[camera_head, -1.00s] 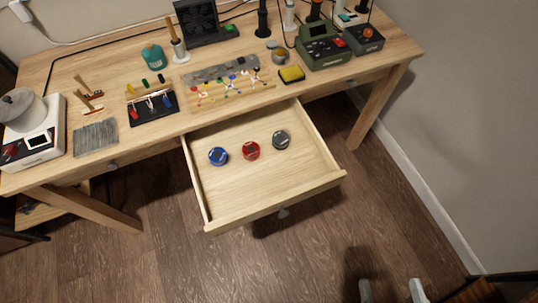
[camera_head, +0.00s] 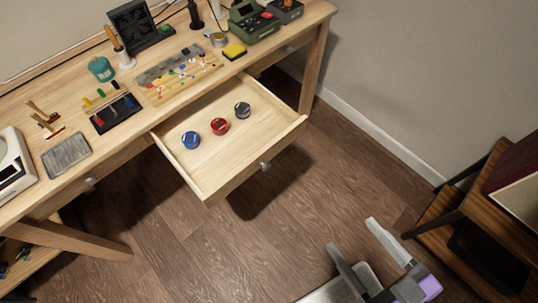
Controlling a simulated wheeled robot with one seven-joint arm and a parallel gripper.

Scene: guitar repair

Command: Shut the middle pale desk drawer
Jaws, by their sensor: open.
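The middle pale desk drawer (camera_head: 222,178) is pulled well out from the desk (camera_head: 135,140). A round grey knob (camera_head: 264,166) sits on its front panel. Inside lie a blue round tin (camera_head: 191,140), a red one (camera_head: 220,126) and a dark grey one (camera_head: 242,109). My gripper (camera_head: 352,236) is at the lower right of the picture, over the floor. Its two pale fingers are spread with nothing between them. It is apart from the drawer, to the right of and below its front in the picture.
The desktop holds a green device (camera_head: 252,22), a yellow sponge (camera_head: 234,50), a black fan (camera_head: 137,25) and a parts board (camera_head: 178,72). A dark wooden shelf unit (camera_head: 470,222) stands at the right. Wooden floor (camera_head: 185,250) is clear before the drawer.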

